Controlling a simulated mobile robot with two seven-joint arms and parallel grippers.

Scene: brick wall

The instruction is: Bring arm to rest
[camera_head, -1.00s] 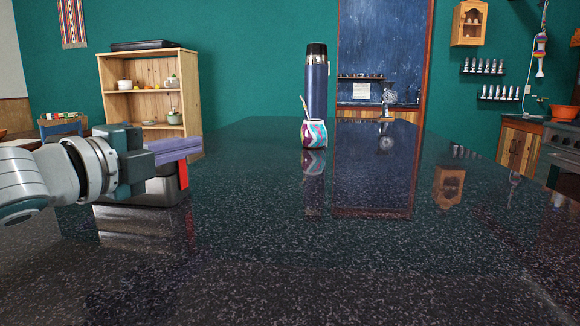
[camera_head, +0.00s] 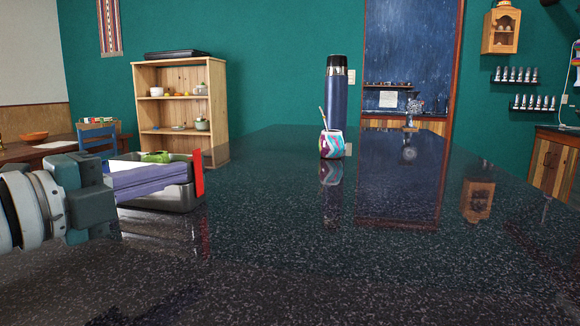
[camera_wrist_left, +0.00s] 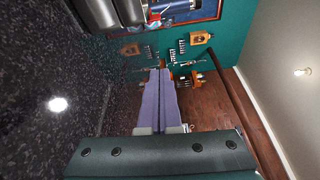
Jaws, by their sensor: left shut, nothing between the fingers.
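My left gripper (camera_head: 186,172) comes in from the left in the head view. Its long purple fingers are shut together with nothing between them. They show in front of a grey metal tray (camera_head: 182,203) and hide part of it; I cannot tell whether they touch it. The wrist view shows the same shut fingers (camera_wrist_left: 160,72) pointing away over the room. A green item (camera_head: 157,157) shows in the tray, and a red strip (camera_head: 198,172) stands at its right end. My right gripper is not in view.
On the dark speckled counter (camera_head: 290,240) stand a colourful cup (camera_head: 331,145) and a tall blue flask (camera_head: 337,100) farther back. The near middle and right of the counter are clear. A wooden shelf (camera_head: 180,75) stands behind at the left.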

